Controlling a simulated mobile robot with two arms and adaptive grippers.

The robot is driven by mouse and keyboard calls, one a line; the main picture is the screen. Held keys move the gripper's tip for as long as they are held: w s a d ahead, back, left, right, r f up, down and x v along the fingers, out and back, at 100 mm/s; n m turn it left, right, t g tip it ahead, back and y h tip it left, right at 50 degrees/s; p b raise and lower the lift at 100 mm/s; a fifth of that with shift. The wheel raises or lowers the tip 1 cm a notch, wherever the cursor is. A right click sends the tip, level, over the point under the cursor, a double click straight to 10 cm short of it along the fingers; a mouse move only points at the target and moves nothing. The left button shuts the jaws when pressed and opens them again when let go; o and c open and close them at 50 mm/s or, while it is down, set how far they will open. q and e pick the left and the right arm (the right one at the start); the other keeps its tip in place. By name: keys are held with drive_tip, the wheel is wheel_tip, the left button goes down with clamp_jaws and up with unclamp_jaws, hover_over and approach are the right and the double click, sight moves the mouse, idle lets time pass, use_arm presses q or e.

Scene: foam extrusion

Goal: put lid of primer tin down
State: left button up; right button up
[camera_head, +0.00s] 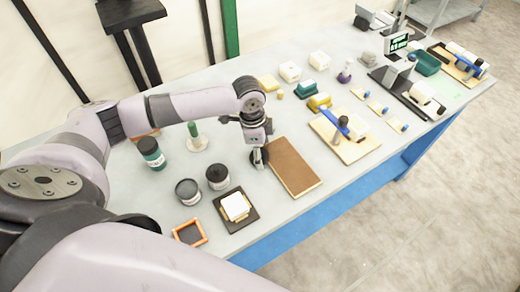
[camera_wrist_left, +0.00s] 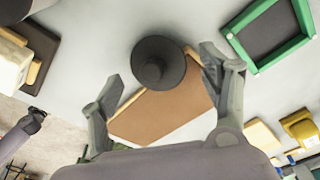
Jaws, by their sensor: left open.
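A dark round lid with a central knob (camera_wrist_left: 158,62) lies at the corner of the brown board in the left wrist view; in the head view it shows as a dark disc (camera_head: 254,162) by the board's left edge. I cannot tell whether it touches the board. My left gripper (camera_head: 259,160) is directly above the lid. In the left wrist view its fingers (camera_wrist_left: 163,85) are spread wide on either side and apart from it. A grey tin (camera_head: 187,190) stands left of the lid with its round top facing up. My right gripper is not in view.
A dark tin with a knobbed top (camera_head: 218,177) stands between the grey tin and the brown board (camera_head: 295,168). A dark green bottle (camera_head: 152,152), a black tray (camera_head: 238,223) with a white block and an orange frame (camera_head: 190,233) are nearby. A green frame (camera_wrist_left: 297,43) lies beside the board.

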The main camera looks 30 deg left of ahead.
use_arm(q)
wheel_tip(320, 180, up, 13)
drive_tip(key=a+b, duration=0.1)
drive_tip(key=b, duration=0.1)
drive_tip(key=shift+s+a+b, duration=0.15)
drive_tip(key=shift+s+b, duration=0.15)
drive_tip(key=shift+b, duration=0.05)
idle(0.5)
